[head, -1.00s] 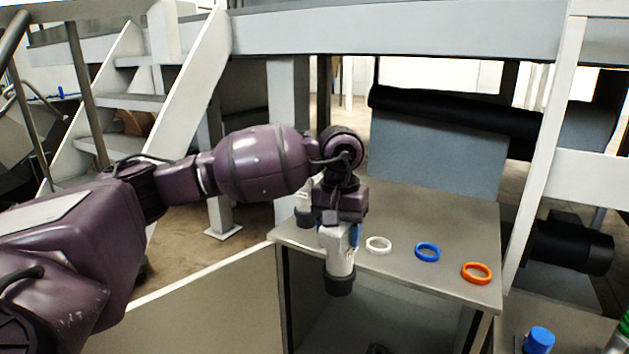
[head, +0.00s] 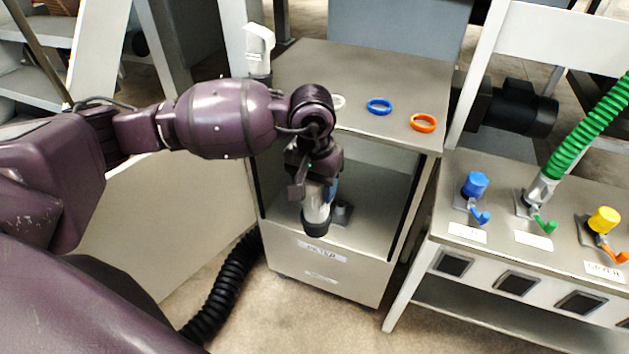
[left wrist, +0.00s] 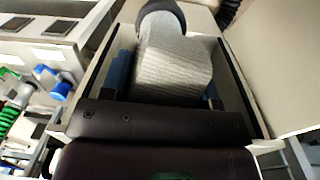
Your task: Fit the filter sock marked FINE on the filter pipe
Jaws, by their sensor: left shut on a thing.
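My left gripper (head: 316,178) is shut on a pale filter sock (head: 316,205) with a dark cuff, which points down in front of the open cabinet. In the left wrist view the held sock (left wrist: 178,62) shows a woven white body, and its dark cuff points away from the jaws. I cannot read a FINE mark on it. A short dark stub (head: 343,211), perhaps the filter pipe, shows inside the cabinet, partly behind the held sock. My right gripper is not in view.
White, blue (head: 379,107) and orange (head: 423,123) rings lie on the cabinet top (head: 360,68). The cabinet front carries labels (head: 322,252). A bench (head: 500,180) with coloured valves and a green hose (head: 590,125) stands right. A black corrugated hose (head: 222,285) runs along the floor left.

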